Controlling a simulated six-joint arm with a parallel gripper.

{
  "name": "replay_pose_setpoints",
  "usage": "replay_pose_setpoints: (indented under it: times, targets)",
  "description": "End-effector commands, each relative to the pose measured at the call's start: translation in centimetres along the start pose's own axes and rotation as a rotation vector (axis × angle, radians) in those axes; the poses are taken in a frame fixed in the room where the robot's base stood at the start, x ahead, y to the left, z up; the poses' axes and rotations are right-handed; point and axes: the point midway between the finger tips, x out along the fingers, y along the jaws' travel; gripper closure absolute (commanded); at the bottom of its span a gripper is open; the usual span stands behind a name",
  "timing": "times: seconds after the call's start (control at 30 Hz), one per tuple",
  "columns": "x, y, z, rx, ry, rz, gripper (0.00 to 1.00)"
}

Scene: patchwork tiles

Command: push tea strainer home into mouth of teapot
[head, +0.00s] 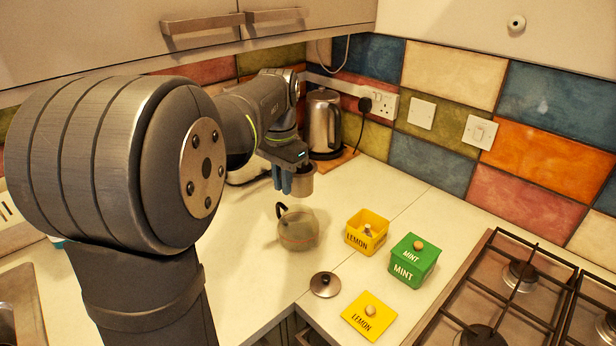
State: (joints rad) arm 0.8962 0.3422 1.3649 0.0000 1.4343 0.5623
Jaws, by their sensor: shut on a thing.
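My gripper (284,181), with blue-grey fingers, points down behind the teapot in the head view. It is shut on the tea strainer (304,183), a metal cup held in the air to the right of the fingers. The glass teapot (300,232) stands on the white counter, nearer the camera and lower in the picture. Its dark handle (280,209) is at its upper left. The strainer is apart from the teapot. The teapot's mouth is too small to make out clearly.
A round metal lid (324,285) lies in front of the teapot. An open yellow LEMON tin (365,241), its yellow lid (369,319) and a closed green MINT tin (413,266) stand right. A kettle (323,122) is behind; a gas hob (505,300) is at right.

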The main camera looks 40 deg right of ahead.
Motion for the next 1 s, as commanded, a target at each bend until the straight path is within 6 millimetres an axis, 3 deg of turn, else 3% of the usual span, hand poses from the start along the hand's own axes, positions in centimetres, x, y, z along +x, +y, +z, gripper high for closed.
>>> replay_pose_setpoints:
  times: [0.13,0.53,1.0]
  targets:
    - [-0.2,-0.1,0.9,-0.01,0.0,0.0,1.0]
    - [0.2,-0.1,0.9,-0.01,-0.001,0.001,1.0]
    - [4.2,-0.1,0.9,-0.01,-0.002,0.001,1.0]
